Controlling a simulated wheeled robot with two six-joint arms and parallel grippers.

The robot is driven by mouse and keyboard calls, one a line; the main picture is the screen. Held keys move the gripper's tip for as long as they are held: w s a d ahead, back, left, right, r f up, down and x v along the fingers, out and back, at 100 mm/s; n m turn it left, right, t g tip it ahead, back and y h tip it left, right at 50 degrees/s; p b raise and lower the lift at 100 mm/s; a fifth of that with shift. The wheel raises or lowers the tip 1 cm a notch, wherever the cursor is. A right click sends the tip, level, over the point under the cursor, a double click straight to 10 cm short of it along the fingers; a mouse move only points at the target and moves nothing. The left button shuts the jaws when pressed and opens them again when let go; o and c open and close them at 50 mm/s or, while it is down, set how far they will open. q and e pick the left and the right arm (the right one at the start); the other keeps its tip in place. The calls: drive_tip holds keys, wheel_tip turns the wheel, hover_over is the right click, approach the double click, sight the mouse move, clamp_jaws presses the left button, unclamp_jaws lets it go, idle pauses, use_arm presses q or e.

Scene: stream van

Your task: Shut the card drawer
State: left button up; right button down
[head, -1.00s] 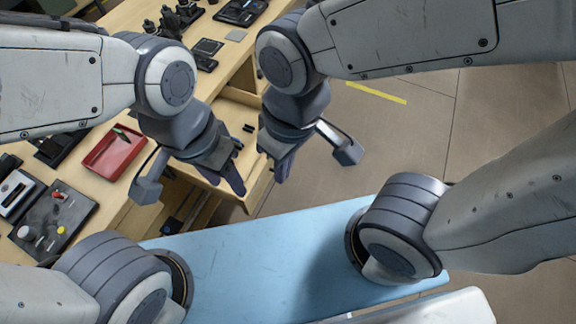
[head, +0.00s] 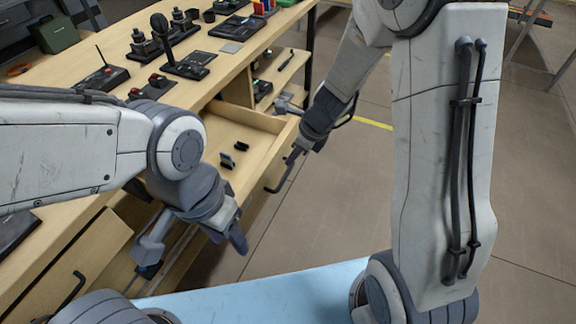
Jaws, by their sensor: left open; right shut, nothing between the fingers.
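The card drawer (head: 262,136) stands pulled out from the wooden bench, with small black items (head: 229,158) lying inside it. Its dark bar handle (head: 276,188) is on the outer front, facing right. My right gripper (head: 294,157) is shut and empty at the drawer front, close to the upper end of the handle. I cannot tell whether it touches the handle or the front. My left gripper (head: 238,232) is open and empty, at the near side of the drawer, and it hides part of the drawer's near corner.
The bench top (head: 100,140) holds joysticks (head: 172,40), a radio-like box (head: 100,75) and other devices. A second wooden front with a dark handle (head: 70,292) is at the lower left. An open shelf (head: 275,70) lies beyond the drawer. Floor (head: 340,200) right of the drawer is clear.

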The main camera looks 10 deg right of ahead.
drive_tip(key=b+x, duration=0.3)
drive_tip(key=x, duration=0.5)
drive_tip(key=shift+a+f, duration=0.1)
